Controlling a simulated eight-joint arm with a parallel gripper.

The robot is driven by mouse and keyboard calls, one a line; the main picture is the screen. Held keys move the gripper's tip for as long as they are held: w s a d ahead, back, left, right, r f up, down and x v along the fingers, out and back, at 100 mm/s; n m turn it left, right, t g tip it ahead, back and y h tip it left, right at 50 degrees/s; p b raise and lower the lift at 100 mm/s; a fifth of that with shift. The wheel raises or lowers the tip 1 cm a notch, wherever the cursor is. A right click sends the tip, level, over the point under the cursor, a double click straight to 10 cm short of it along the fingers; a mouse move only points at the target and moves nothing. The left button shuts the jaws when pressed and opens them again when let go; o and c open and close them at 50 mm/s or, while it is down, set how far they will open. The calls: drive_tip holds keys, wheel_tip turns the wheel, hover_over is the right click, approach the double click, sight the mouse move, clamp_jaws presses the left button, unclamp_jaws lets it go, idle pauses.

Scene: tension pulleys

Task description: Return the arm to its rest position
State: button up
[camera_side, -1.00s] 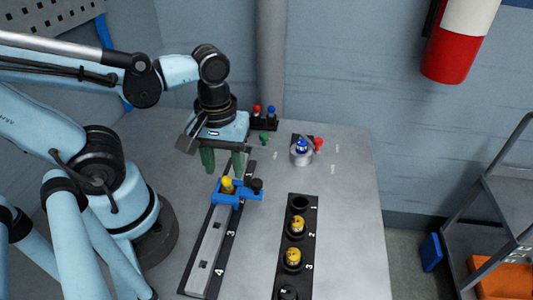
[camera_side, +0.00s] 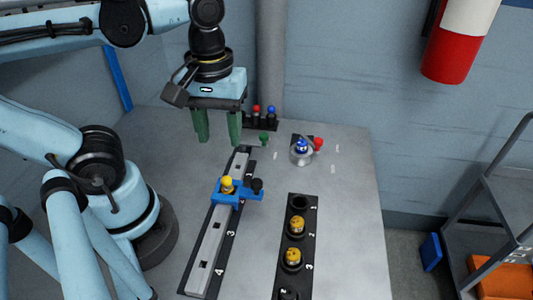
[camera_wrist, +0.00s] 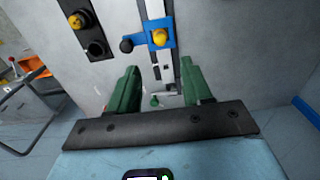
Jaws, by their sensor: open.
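My gripper (camera_side: 218,130) hangs above the back of the table with its two green fingers apart and nothing between them. In the wrist view the open fingers (camera_wrist: 160,88) point toward the table. A blue slider (camera_side: 222,192) with a yellow-topped piece (camera_side: 227,184) and a black knob (camera_side: 257,185) sits on the grey rail (camera_side: 207,246), in front of and below my gripper. The blue slider also shows in the wrist view (camera_wrist: 165,26). My gripper is clear of the slider and touches nothing.
A black numbered holder (camera_side: 298,240) with two yellow-topped pieces stands right of the rail. A silver fixture with a blue top (camera_side: 301,150) and a red knob (camera_side: 318,144) is at the back right. The right side of the table is bare.

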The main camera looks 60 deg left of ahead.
drive_tip(key=w+a+f+m+t, duration=0.2)
drive_tip(key=w+m+t, duration=0.5)
drive_tip(key=w+m, duration=0.2)
drive_tip(key=shift+w+f, duration=0.25)
drive_tip(key=shift+w, duration=0.15)
drive_tip(key=shift+a, duration=0.1)
idle(0.8)
